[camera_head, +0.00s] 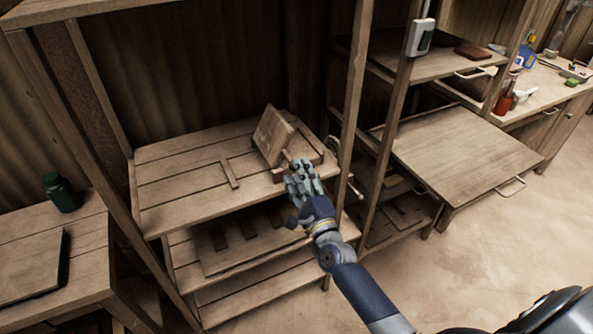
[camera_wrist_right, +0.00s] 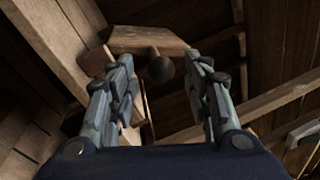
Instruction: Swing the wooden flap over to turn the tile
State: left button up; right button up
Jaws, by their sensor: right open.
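The wooden flap (camera_head: 273,136) stands tilted up on its wooden base (camera_head: 315,150), on the upper shelf. I cannot tell a separate tile from the flap. My right gripper (camera_head: 300,167) is at the front edge of this shelf, just in front of the flap and base. In the right wrist view my right gripper (camera_wrist_right: 163,75) is open. A dark round knob (camera_wrist_right: 160,68) shows between its fingers, in front of a wooden piece (camera_wrist_right: 147,41). Nothing is held. My left gripper is not in view.
The upper shelf (camera_head: 165,195) has bare planks left of the flap, with a thin wooden strip (camera_head: 230,174) on it. Shelf posts (camera_head: 352,95) rise close on the right. A green jar (camera_head: 61,192) stands on the left table. Lower shelves lie below my right arm.

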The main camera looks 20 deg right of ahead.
jog(key=s+f, duration=0.1)
jog(key=s, duration=0.9)
jog(key=shift+a+f, duration=0.3)
jog(key=shift+f, duration=0.15)
jog(key=s+a+f+n+g+y, duration=0.1)
jog(key=s+f+n+g, duration=0.25)
jog(key=f, duration=0.75)
jog(key=s+a+f+n+g+y, duration=0.1)
jog(key=s+f+n+g, duration=0.3)
jog(key=f, duration=0.7)
jog(key=s+a+f+n+g+y, duration=0.15)
jog(key=s+f+n, duration=0.35)
jog(key=f, duration=0.7)
jog(key=s+f+n+g, duration=0.3)
jog(key=s+f, duration=0.3)
jog(key=s, duration=0.4)
jog(key=s+f+n+g+h, duration=0.1)
jog(key=s+f+n+g, duration=0.2)
jog(key=s, duration=0.7)
jog(key=s+d+f+n+g+h, duration=0.1)
jog(key=s+f+n+g, duration=0.3)
jog(key=s+f, duration=0.5)
jog(key=shift+s+f+n, duration=0.3)
jog(key=shift+s+n, duration=0.8)
jog(key=shift+n, duration=0.15)
